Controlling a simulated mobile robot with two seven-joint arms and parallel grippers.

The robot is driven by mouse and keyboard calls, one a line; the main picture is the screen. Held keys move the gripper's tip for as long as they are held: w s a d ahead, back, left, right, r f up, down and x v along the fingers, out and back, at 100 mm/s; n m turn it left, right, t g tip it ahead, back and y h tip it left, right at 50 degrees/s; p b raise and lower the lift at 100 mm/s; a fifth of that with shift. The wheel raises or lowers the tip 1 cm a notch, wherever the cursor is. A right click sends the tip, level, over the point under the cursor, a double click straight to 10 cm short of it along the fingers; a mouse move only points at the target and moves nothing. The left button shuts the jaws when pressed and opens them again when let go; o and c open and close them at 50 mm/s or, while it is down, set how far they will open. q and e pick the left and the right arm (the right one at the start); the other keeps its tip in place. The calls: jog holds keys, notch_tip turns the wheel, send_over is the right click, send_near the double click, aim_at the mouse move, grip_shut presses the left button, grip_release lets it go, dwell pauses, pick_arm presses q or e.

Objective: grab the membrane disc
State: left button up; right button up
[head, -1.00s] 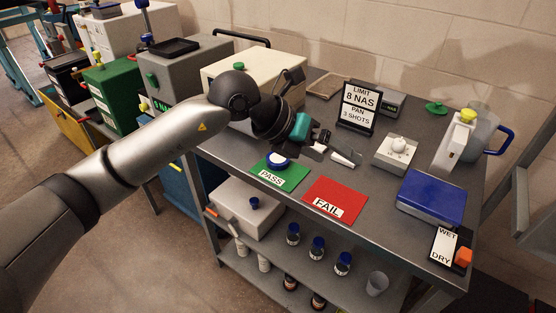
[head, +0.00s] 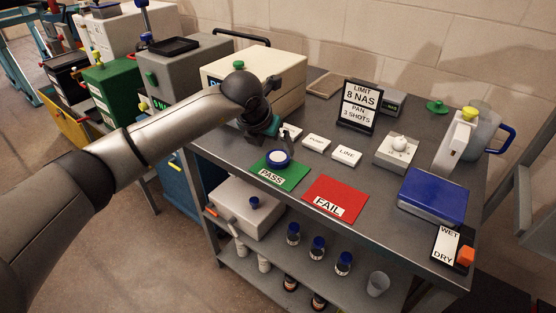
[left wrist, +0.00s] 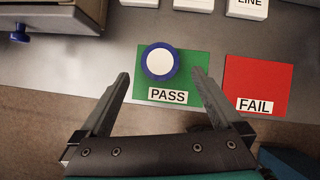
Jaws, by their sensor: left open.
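The round white disc with a blue rim (head: 278,158), which looks like the membrane disc, lies on the green PASS mat (head: 294,177) near the table's front edge. In the left wrist view the disc (left wrist: 160,63) is face up on the upper left part of the mat. My left gripper (head: 284,143) is just behind and above it, pointing down. In the left wrist view its open fingers (left wrist: 162,77) lie to either side of the disc, with nothing between them visibly touched. My right gripper is not in view.
The red FAIL mat (head: 335,201) lies to the right. White label blocks (head: 316,143) stand behind the mats. A cream box (head: 285,75) is behind my left arm, and a black limit sign (head: 359,106) stands farther back. A blue box (head: 432,195) is at right.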

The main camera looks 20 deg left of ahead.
aim_at(277, 157)
pick_arm(q)
jog(key=shift+s+b+x, duration=0.1)
jog(key=shift+b+x, duration=0.1)
jog(key=shift+x, duration=1.25)
jog(key=shift+s+b+x, duration=0.15)
jog(key=shift+x, duration=1.25)
jog(key=shift+a+f, duration=0.1)
jog(key=shift+f, duration=0.05)
jog(key=shift+c, duration=0.4)
jog(key=c, duration=1.1)
jog(key=shift+c, duration=0.2)
